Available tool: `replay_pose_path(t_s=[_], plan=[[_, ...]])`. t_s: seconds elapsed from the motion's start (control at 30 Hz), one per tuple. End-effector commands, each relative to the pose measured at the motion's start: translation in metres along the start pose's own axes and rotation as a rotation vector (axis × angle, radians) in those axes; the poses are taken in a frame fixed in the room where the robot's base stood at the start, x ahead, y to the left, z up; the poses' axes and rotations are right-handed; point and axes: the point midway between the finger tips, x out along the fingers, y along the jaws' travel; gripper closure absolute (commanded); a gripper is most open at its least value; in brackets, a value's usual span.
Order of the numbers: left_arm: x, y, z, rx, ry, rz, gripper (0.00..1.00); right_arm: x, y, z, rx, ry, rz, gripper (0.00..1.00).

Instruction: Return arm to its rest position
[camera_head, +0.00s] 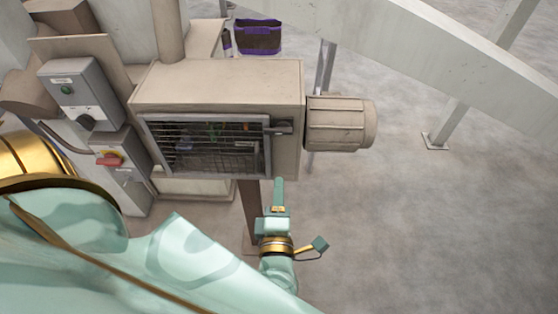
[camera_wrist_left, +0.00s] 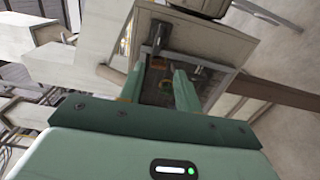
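My left gripper (camera_head: 279,183) is pale green and sits just below the right end of the bagger's beige housing (camera_head: 215,85). In the head view its fingers are seen edge-on. In the left wrist view my left gripper (camera_wrist_left: 160,78) shows two fingers apart, with nothing held between them. Whether the fingertips touch the housing cannot be told. My right gripper is in neither view.
A barred guard door (camera_head: 205,147) fronts the housing, with a motor (camera_head: 340,123) at its right. A control box (camera_head: 80,95) and a red switch (camera_head: 110,159) stand at the left. A purple-rimmed dark bin (camera_head: 257,38) is behind.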

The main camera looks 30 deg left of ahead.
Motion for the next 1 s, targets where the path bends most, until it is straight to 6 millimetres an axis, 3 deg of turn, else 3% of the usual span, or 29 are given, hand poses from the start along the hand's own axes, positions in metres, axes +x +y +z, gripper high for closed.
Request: replay_pose_path(t_s=[0.43,0.57,0.67,0.77,0.8,0.87,1.0], plan=[[0.001,0.0,0.001,-0.002,-0.008,0.001,0.66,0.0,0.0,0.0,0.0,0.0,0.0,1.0],[-0.004,0.0,0.027,0.1,-0.145,0.05,0.66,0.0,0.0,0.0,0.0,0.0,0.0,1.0],[-0.025,-0.053,0.061,0.405,-0.399,0.087,0.66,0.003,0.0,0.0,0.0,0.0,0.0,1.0],[-0.052,-0.143,0.075,0.711,-0.646,0.073,0.66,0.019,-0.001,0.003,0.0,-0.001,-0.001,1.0],[-0.064,-0.179,0.073,0.819,-0.735,0.056,0.66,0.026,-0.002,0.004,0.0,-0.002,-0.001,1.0],[-0.081,-0.232,0.065,0.968,-0.859,0.021,0.66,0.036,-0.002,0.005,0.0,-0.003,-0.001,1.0],[-0.123,-0.348,0.022,1.272,-1.128,-0.093,0.66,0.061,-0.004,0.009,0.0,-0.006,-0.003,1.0]])
